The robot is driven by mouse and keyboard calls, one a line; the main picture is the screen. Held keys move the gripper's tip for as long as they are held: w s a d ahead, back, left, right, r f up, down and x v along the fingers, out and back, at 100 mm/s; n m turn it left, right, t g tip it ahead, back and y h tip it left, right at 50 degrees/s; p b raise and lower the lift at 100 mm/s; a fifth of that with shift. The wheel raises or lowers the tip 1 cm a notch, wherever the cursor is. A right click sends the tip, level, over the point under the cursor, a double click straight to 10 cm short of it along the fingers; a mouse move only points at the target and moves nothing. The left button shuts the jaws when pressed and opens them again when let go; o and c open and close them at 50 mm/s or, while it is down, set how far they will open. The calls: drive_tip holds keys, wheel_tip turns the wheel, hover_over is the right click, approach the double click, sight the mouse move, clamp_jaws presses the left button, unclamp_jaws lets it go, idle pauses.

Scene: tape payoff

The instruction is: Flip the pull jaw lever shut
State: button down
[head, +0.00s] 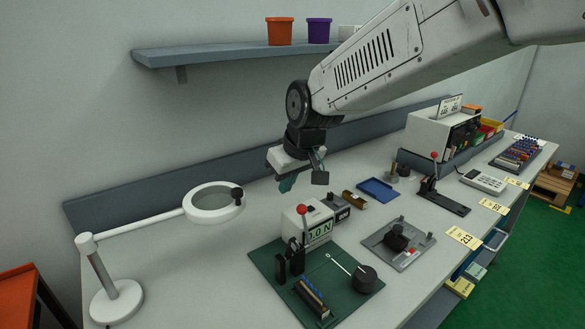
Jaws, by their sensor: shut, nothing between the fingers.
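A pull tester sits on a green base plate (262,266), front centre in the head view. Its white gauge box (322,222) has a display reading about 0.0 N. A lever with a red knob (303,209) stands roughly upright in front of the box, above small black jaw blocks (291,262). How the jaw sits is too small to tell. My gripper (302,181) is shut and empty, in the air above and behind the gauge box, apart from the lever. Its fingertips are partly turned away from view.
A magnifier lamp (214,203) stands left. A blue tray (378,190), a brass cylinder (354,199) and a grey plate fixture (399,244) lie right of the tester. Another red-knobbed lever (434,156) stands farther right. A shelf (215,54) with pots hangs behind.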

sight(296, 224)
drive_tip(key=shift+s+d+f, duration=0.55)
drive_tip(key=shift+s+f, duration=0.2)
drive_tip(key=shift+f, duration=0.05)
drive_tip(key=shift+s+d+f, duration=0.1)
drive_tip(key=shift+s+d, duration=0.35)
drive_tip(key=shift+s, duration=0.15)
drive_tip(key=shift+s, duration=0.1)
